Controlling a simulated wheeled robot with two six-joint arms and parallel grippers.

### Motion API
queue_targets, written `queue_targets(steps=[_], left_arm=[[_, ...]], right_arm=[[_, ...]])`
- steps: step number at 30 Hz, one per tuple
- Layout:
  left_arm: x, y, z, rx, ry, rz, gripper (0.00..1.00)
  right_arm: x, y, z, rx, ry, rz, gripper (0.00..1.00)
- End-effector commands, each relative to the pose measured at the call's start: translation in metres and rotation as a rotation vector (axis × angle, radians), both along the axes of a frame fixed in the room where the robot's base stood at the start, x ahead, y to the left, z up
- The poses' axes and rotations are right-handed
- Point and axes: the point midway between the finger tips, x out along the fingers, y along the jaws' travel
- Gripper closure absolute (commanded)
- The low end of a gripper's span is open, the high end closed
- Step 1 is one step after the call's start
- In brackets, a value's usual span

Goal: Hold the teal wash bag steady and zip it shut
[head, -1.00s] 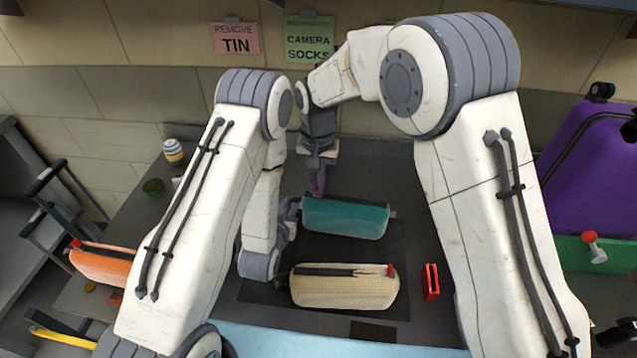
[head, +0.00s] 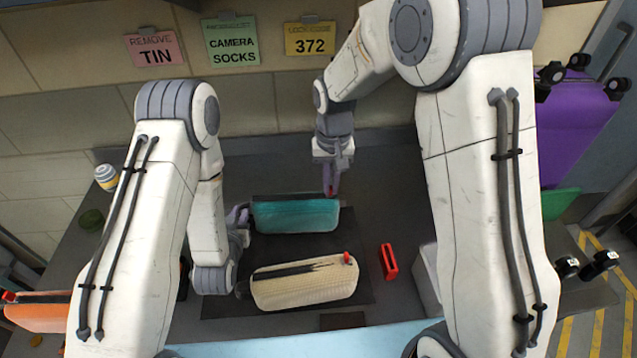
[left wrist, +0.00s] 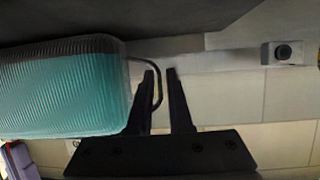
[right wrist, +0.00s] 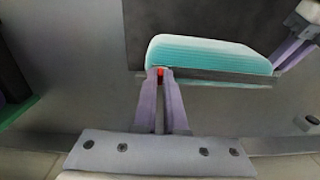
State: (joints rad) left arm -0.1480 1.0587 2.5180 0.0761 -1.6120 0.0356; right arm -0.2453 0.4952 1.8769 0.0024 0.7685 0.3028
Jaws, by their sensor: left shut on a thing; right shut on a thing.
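The teal wash bag (head: 298,216) lies on the dark mat in the head view, its dark zip strip along the far edge. My left gripper (head: 242,214) is shut at the bag's left end; in the left wrist view its fingertips (left wrist: 161,76) are at a dark loop on the bag's end (left wrist: 60,90). My right gripper (head: 331,190) points down at the bag's far right corner. In the right wrist view its fingers (right wrist: 161,74) are shut on the red zip pull (right wrist: 160,71), at the end of the bag (right wrist: 210,54) away from my left gripper.
A cream bag (head: 305,285) with a red pull lies just in front of the teal bag. A red object (head: 388,262) stands to its right. An orange bag (head: 38,314) is at the far left, a striped jar (head: 106,177) at the back left, and a purple suitcase (head: 575,125) at the right.

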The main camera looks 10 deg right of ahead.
Motion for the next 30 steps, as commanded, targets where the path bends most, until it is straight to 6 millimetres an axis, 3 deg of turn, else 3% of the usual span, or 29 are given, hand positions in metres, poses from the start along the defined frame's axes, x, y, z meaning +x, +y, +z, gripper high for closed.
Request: queue_targets(steps=[9, 10, 12, 23, 30], left_arm=[[0.000, 0.003, -0.001, 0.003, 0.003, 0.011, 1.00], [0.000, 0.004, -0.001, 0.003, 0.003, 0.012, 1.00], [0.000, 0.004, -0.001, 0.003, 0.003, 0.012, 1.00], [0.000, 0.003, 0.000, 0.002, 0.002, 0.008, 1.00], [0.000, 0.002, 0.000, 0.001, 0.001, 0.005, 1.00]], right_arm=[[0.001, -0.003, 0.001, -0.004, -0.001, 0.000, 1.00], [0.000, -0.003, 0.001, -0.004, -0.001, 0.000, 0.84], [0.000, -0.003, 0.001, -0.004, -0.001, 0.000, 0.60], [0.001, -0.002, 0.003, -0.002, -0.002, 0.000, 0.60], [0.002, -0.002, 0.041, 0.000, -0.006, 0.000, 0.60]])
